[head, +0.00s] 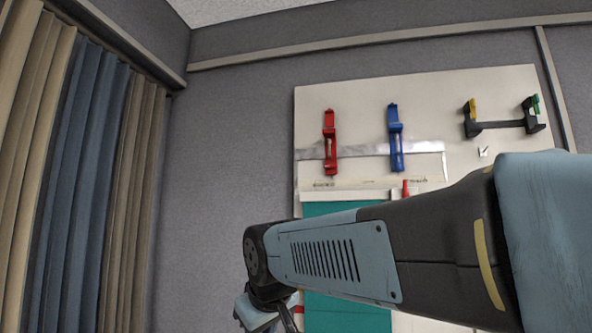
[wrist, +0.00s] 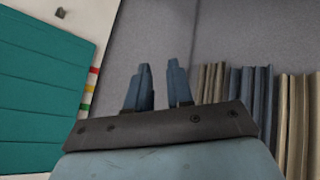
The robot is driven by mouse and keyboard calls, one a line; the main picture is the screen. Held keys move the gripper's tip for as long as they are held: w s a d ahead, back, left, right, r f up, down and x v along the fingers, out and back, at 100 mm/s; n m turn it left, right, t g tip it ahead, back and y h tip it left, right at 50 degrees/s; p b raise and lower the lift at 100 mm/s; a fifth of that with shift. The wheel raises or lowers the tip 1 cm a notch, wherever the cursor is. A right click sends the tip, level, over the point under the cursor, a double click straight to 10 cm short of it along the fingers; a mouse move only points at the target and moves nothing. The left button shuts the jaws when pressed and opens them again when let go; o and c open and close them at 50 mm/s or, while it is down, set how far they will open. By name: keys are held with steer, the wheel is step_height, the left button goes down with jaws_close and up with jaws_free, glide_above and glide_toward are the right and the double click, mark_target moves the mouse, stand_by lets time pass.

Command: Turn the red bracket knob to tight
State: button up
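The red bracket (head: 329,142) is mounted upright on the pale wall board, at its upper left in the head view. Its knob is too small to make out, so I cannot tell its setting. My gripper (wrist: 158,68) has its two fingers apart, with bare grey wall showing between them and nothing held. In the head view only part of it shows at the bottom, low and left of the red bracket and well apart from it. The red bracket is not in the wrist view.
A blue bracket (head: 395,137) hangs right of the red one. A black bracket with yellow and green ends (head: 496,125) is farther right. A teal panel (head: 345,318) lies lower on the board, partly behind my arm. Curtains (head: 75,170) hang at the left.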

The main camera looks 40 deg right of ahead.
steer(key=w+d+r+n+t+h, duration=0.1)
steer(key=w+d+r+h, duration=0.1)
steer(key=w+d+r, duration=0.3)
steer(key=d+r+n+t+h, duration=0.1)
steer(key=d+r, duration=0.2)
steer(key=r, duration=0.4)
steer(key=w+d+r+n+h, duration=0.1)
steer(key=w+d+r+h, duration=0.1)
steer(key=w+d+r, duration=0.3)
steer(key=n+t+h, duration=0.2)
steer(key=n+h, duration=0.2)
steer(key=h, duration=0.2)
glide_toward(330, 167)
steer(key=x, duration=0.9)
steer(key=shift+d+r, duration=0.1)
jaws_close()
